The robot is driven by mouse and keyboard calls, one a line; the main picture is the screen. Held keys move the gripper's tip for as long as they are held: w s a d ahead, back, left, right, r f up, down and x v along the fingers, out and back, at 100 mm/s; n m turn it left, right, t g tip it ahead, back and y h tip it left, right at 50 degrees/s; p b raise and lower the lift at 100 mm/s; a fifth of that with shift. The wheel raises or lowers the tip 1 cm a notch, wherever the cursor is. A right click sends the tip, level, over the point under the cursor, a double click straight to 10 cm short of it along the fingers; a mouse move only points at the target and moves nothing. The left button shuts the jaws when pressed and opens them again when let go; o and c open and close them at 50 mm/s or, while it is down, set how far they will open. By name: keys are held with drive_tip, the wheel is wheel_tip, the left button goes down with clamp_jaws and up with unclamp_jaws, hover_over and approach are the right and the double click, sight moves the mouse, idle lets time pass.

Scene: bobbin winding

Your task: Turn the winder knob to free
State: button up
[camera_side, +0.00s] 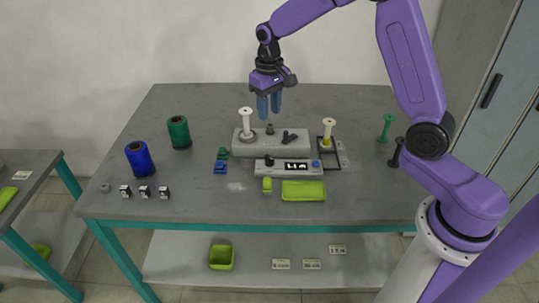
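The winder is a grey box (304,148) with a white bobbin (246,122) upright at its left end. A small dark knob (270,129) stands on its top, beside a dark lever (290,137). A lower grey unit (287,171) in front has another black knob (269,160), a small label or display (297,167) and a blue button (315,163). I cannot tell which knob the task means, or read its setting. My gripper (269,107) points down above the winder, its blue fingers apart and empty, clear of the knobs.
A bobbin with yellow thread (327,132) stands at the winder's right. Blue (139,157) and green (179,132) spools stand left, with several small black-and-white blocks (144,191) in front. A green tray (303,191) lies in front. A green bobbin (386,128) stands right.

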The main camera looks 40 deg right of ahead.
sight(270, 157)
wheel_tip(270, 157, down, 17)
idle(0.5)
clamp_jaws()
